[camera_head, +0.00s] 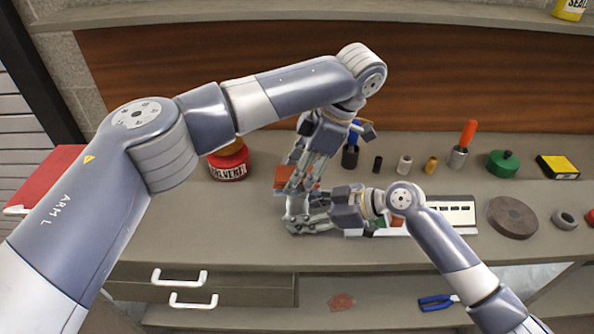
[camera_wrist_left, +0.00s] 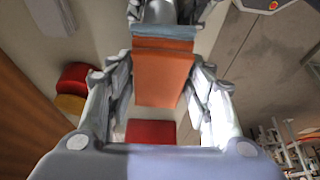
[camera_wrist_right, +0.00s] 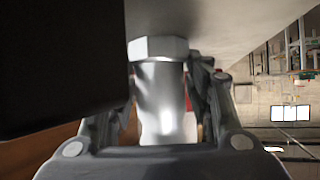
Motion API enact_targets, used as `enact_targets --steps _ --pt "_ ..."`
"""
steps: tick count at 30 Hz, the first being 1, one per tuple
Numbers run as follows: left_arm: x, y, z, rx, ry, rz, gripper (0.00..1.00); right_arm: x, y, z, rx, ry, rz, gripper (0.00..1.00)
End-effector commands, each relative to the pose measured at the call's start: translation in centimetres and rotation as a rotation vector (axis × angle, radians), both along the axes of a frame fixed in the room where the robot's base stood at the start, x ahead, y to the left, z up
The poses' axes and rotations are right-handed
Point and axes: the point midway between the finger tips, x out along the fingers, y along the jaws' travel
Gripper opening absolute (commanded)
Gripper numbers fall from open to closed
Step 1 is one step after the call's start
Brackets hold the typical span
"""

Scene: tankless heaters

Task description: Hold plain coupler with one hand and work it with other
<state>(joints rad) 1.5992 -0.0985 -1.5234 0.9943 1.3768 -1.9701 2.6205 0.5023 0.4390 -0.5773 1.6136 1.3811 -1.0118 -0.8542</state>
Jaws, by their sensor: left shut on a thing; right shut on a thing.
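The plain coupler is a silver metal cylinder with a hex collar (camera_wrist_right: 160,95), seen between the fingers in the right wrist view. My left gripper (camera_head: 295,188) points down from above, and a silver part shows between its fingertips in the left wrist view (camera_wrist_left: 168,12). My right gripper (camera_head: 296,214) comes in from the right, shut around the cylinder just below the left fingertips. Both grippers meet above the bench. In the head view the fingers mostly hide the coupler. An orange block (camera_wrist_left: 163,75) shows between the left fingers; I cannot tell its distance.
A red solvent can (camera_head: 228,164) stands left of the grippers. The bench front left of the grippers is clear.

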Motion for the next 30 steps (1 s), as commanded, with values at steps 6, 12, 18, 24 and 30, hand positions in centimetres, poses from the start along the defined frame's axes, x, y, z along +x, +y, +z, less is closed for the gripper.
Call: enact_targets --steps 6,12,18,24,30 --pt "0.0 2.2 0.0 0.003 0.0 0.001 0.25 0.1 0.0 0.2 0.003 -0.002 -0.002 0.28" --pt "-0.1 1.4 0.0 0.002 0.0 -0.002 0.25 0.1 0.0 0.2 0.003 -0.002 -0.002 0.28" --pt "-0.1 -0.4 0.0 0.003 0.001 -0.001 0.25 0.1 0.0 0.2 0.002 -0.003 -0.001 0.28" --pt "0.0 0.3 -0.1 0.001 0.004 0.002 0.25 0.1 0.0 0.2 0.003 -0.003 -0.001 0.28" --pt "0.0 2.1 -0.1 0.0 0.003 0.001 0.25 0.1 0.0 0.2 0.003 -0.003 -0.001 0.28"
